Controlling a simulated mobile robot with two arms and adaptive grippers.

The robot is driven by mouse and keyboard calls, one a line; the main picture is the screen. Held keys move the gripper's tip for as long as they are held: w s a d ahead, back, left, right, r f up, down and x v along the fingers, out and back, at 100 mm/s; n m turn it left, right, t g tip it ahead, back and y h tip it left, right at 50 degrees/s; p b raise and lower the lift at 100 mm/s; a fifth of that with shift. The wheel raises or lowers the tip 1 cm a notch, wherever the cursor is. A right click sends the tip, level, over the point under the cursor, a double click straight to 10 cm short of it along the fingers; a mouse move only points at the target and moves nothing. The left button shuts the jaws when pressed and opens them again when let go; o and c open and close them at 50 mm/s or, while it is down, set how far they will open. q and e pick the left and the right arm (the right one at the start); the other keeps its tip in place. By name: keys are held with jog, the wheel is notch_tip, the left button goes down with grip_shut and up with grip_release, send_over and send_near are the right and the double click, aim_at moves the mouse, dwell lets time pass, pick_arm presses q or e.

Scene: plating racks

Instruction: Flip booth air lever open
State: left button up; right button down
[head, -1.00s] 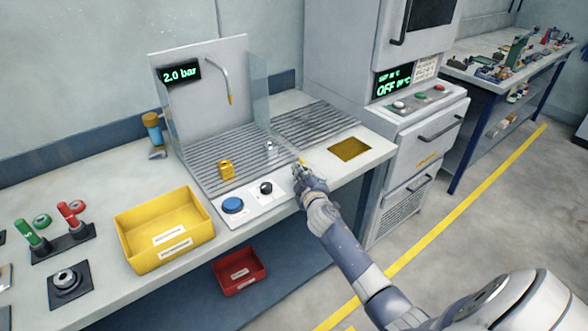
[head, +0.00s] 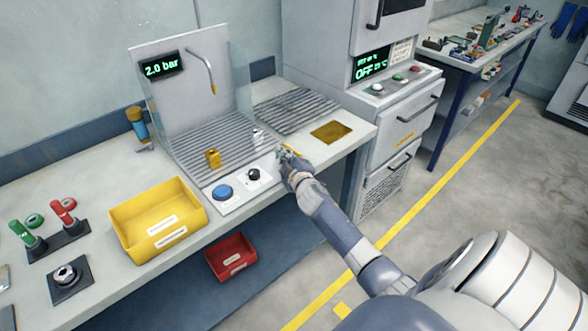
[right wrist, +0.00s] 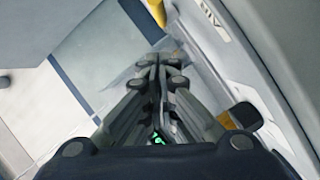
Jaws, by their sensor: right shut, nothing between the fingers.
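The booth (head: 180,75) has a back panel with a display reading 2.0 bar and a bent nozzle (head: 211,80). My right gripper (head: 283,152) is shut and empty at the booth's front right corner, right of the black knob (head: 253,174). A small yellow piece, possibly the air lever, shows at its fingertips; its position is unclear. In the right wrist view the shut fingers (right wrist: 158,66) have a yellow part (right wrist: 243,115) to their right and another yellow part (right wrist: 157,12) above. I cannot tell which is the lever. My left gripper is out of view.
A blue button (head: 222,192) is left of the knob. A yellow brass-like block (head: 213,158) stands on the booth's grate. A yellow bin (head: 128,244) is at the left and a red bin (head: 215,267) below. An oven cabinet (head: 325,50) stands at the right.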

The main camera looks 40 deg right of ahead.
jog(key=v, duration=0.3)
jog(key=shift+s+r, duration=0.1)
jog(key=shift+s, duration=0.1)
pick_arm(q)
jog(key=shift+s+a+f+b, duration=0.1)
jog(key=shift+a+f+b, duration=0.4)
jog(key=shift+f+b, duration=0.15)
pick_arm(e)
jog(key=s, duration=0.6)
jog(key=shift+s+a+r, duration=0.3)
jog(key=shift+a+r, duration=0.1)
jog(key=shift+a, duration=0.05)
